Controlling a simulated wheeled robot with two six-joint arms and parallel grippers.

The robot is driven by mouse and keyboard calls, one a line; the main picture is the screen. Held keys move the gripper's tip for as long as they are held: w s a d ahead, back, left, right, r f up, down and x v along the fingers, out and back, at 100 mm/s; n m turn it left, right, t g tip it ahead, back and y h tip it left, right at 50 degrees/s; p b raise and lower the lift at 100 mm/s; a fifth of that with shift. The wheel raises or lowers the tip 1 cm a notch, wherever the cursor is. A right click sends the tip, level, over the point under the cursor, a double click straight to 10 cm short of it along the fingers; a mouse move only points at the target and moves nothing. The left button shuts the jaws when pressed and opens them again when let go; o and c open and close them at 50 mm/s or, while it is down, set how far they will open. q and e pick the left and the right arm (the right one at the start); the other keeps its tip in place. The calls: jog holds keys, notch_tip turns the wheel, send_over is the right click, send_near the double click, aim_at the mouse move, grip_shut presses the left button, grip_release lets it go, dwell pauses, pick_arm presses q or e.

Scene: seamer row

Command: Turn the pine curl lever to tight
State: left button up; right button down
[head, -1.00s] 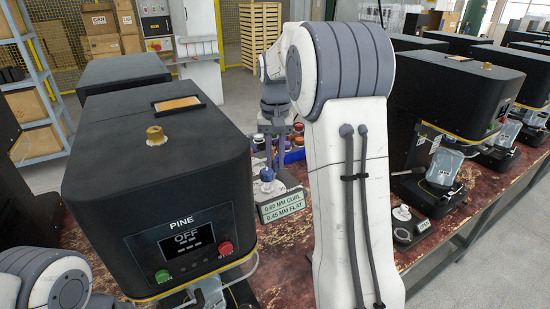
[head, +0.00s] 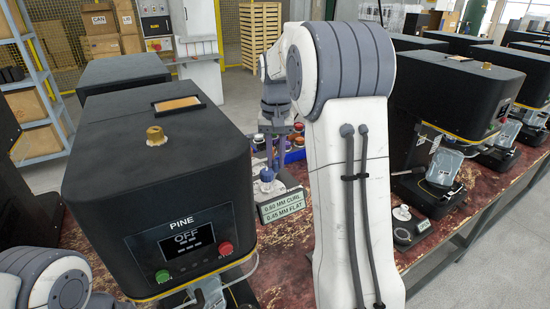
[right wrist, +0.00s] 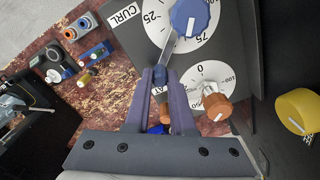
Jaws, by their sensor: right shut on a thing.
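The Pine machine (head: 160,190) is a black seamer at the left of the head view, its screen reading OFF. In the right wrist view a blue knob (right wrist: 190,16) sits on a white dial beside a CURL label (right wrist: 124,14). A thin metal lever (right wrist: 179,47) runs from this knob to a dark blue grip between my fingers. My right gripper (right wrist: 160,74) is shut on that lever's grip. In the head view my right gripper (head: 269,150) is behind my arm, just right of the machine. The word tight is not readable. My left gripper is out of view.
A sign (head: 283,205) reads 0.60 mm curl, 0.45 mm flat. Another seamer (head: 455,90) stands at the right.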

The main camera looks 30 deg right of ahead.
jog(key=shift+s+d+r+m, duration=0.1)
jog(key=shift+s+d+m, duration=0.2)
jog(key=shift+m, duration=0.25)
jog(key=shift+s+d+m, duration=0.15)
jog(key=shift+s+m, duration=0.15)
jog(key=shift+m, duration=0.25)
jog(key=m, duration=0.1)
jog(key=s+m, duration=0.1)
jog(key=shift+s+d+m+p, duration=0.2)
jog(key=shift+d+m+p, duration=0.1)
jog(key=shift+d+p, duration=0.1)
jog(key=shift+s+m, duration=0.6)
jog(key=shift+m, duration=0.4)
jog(key=shift+s+m, duration=0.6)
jog(key=shift+m, duration=0.4)
jog(key=c, duration=0.8)
grip_release()
jog(key=shift+s, duration=0.1)
jog(key=shift+o, duration=0.2)
